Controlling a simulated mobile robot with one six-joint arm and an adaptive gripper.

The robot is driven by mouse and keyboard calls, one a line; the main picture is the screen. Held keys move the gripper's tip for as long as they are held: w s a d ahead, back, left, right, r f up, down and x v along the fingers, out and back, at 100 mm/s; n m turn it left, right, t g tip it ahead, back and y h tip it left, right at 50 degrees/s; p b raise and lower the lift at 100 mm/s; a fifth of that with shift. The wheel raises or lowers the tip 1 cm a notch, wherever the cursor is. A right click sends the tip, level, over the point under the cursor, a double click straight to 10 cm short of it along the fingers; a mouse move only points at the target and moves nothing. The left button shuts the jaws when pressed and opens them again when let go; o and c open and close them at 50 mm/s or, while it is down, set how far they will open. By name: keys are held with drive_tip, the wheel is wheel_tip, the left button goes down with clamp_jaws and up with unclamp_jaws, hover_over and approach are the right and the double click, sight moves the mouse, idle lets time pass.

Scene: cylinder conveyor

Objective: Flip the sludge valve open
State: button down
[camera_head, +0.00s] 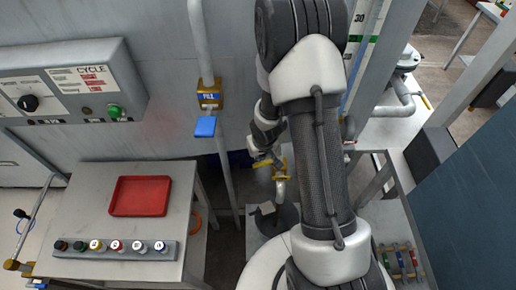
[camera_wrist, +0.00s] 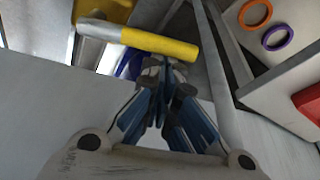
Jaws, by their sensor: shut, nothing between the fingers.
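A valve with a yellow handle (camera_head: 268,165) sits low by the machine, beside my gripper; no label on it can be read, so I take it as the sludge valve. In the wrist view its yellow lever (camera_wrist: 160,43) runs across the picture just beyond my fingertips, with a pale grey end at its left. My gripper (camera_wrist: 170,68) is shut and empty, its tips close to the lever; whether they touch it I cannot tell. In the head view my gripper (camera_head: 272,160) is small and partly hidden by my arm.
A valve marked FILL (camera_head: 209,97) with a blue handle (camera_head: 205,126) is on the pipe above left. A table (camera_head: 90,175) at left holds a red tray (camera_head: 140,196) and a row of coloured knobs (camera_head: 115,246). Orange (camera_wrist: 255,13) and purple (camera_wrist: 278,36) rings lie to the wrist view's right.

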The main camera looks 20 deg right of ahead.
sight(262, 165)
drive_tip(key=p, duration=0.1)
drive_tip(key=s+n+p, duration=0.1)
drive_tip(key=n+p, duration=0.1)
drive_tip(key=p, duration=0.1)
drive_tip(key=shift+s+a+r+y, duration=0.25)
drive_tip(key=shift+s+r+y, duration=0.05)
drive_tip(key=shift+s+y, duration=0.1)
drive_tip(key=s+n+p, duration=0.1)
drive_tip(key=n+p, duration=0.1)
drive_tip(key=s+n+y+p, duration=0.1)
drive_tip(key=s+n+p, duration=0.1)
drive_tip(key=p, duration=0.1)
drive_tip(key=shift+f+n+g, duration=0.1)
drive_tip(key=shift+n+g, duration=0.2)
drive_tip(key=shift+n, duration=0.1)
drive_tip(key=shift+s+d+f+n+g+y+p, duration=0.1)
drive_tip(key=shift+s+d+n+g+y+p, duration=0.25)
drive_tip(key=shift+s+n+p, duration=0.6)
drive_tip(key=shift+s+d+f+n+g+y+p, duration=0.15)
drive_tip(key=shift+s+d+n+p, duration=0.3)
drive_tip(key=shift+n+p, duration=0.9)
drive_tip(key=shift+s+d+r+n+g+y+p, duration=0.1)
drive_tip(key=shift+s+d+n+g+y+p, duration=0.2)
drive_tip(key=shift+s+n+p, duration=0.8)
drive_tip(key=shift+w+d+f, duration=0.1)
drive_tip(key=shift+w, duration=0.15)
drive_tip(key=shift+p, duration=0.3)
